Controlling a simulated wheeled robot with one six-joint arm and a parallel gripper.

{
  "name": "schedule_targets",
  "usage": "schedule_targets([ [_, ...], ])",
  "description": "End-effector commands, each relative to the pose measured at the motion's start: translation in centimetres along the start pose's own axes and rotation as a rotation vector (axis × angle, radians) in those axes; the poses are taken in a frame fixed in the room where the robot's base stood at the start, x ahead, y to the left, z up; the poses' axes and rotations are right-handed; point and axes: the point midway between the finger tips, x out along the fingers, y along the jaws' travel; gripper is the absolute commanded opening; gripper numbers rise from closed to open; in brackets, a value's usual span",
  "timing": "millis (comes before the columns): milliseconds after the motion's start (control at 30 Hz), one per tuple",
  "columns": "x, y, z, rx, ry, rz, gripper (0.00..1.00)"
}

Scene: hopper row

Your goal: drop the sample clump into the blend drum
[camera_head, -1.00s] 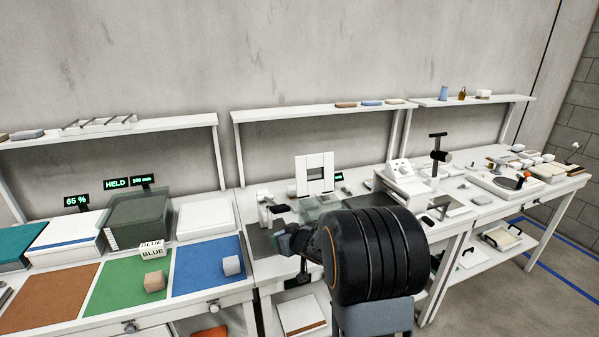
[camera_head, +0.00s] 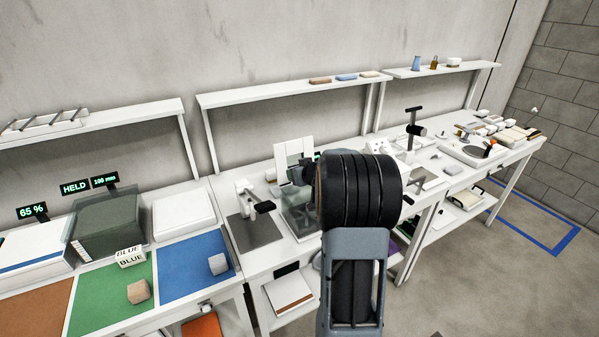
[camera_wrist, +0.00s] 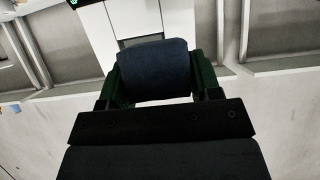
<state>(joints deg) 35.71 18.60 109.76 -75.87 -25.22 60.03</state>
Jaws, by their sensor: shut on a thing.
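In the wrist view, my gripper (camera_wrist: 155,88) is shut on a dark blue block-like clump (camera_wrist: 153,62), with a green finger on each side. In the head view my gripper (camera_head: 297,174) is small and dark, in front of a white upright panel (camera_head: 292,149) at the middle bench; my own arm hides part of it. A clear-walled container (camera_head: 299,222) stands below the gripper, partly hidden by my arm. I cannot tell for sure that it is the blend drum. The clump cannot be made out in the head view.
Left of the arm lie a dark plate (camera_head: 254,233) and a white stand with a black handle (camera_head: 250,197). Farther left are a blue mat (camera_head: 190,270) and a green mat (camera_head: 105,300), each bearing a small block. A shelf (camera_head: 290,90) runs behind.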

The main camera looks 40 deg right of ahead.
Motion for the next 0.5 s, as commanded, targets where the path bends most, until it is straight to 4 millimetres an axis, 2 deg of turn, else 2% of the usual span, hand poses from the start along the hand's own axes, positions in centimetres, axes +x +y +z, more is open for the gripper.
schedule_targets([
  [267,-0.4,0.0,0.1,0.002,-0.003,0.0,0.35],
  [500,1.1,0.1,2.8,0.003,-0.003,0.002,0.35],
])
